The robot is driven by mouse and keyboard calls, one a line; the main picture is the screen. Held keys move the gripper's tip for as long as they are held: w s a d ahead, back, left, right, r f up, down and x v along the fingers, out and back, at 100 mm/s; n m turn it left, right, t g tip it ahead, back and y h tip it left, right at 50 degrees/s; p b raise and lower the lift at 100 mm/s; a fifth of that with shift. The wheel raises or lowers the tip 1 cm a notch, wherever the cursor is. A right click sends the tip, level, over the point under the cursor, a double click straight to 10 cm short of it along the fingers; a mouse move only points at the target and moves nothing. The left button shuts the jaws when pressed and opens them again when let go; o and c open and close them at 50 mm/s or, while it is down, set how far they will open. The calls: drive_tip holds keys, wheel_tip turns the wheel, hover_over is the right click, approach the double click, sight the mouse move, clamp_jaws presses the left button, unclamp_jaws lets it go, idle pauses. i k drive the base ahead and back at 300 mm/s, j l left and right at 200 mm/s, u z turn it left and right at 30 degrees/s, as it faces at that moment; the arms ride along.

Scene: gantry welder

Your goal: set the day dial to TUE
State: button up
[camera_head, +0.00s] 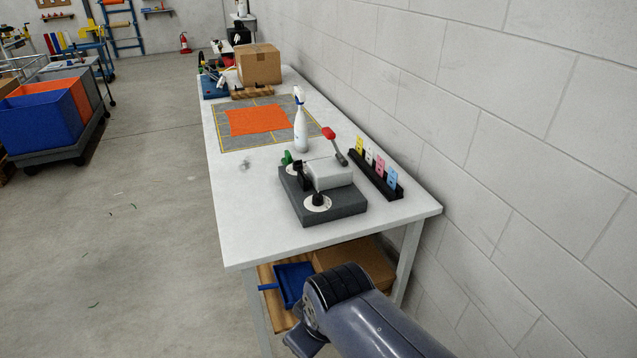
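A dark grey device (345,207) with a white box (329,173) on top stands on the near part of the white table. A round white dial (317,203) with a black knob is on its near face. Another black knob (301,176) stands to the left of the white box, and a green knob (287,157) is behind it. A lever with a red tip (329,133) rises at the back right. Dial lettering is too small to read, so I cannot tell which day is set. My arm reaches in from the bottom, below the table's near edge; I see no gripper fingers.
A black rack (376,174) with coloured cards stands by the wall, right of the device. A white spray bottle (300,122) stands behind it, near an orange mat (257,119). A cardboard box (258,64) is farther back. A blue dustpan (294,282) lies below the table.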

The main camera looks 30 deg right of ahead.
sight(317, 200)
drive_tip(key=i+z, duration=0.25)
drive_tip(key=i, duration=0.8)
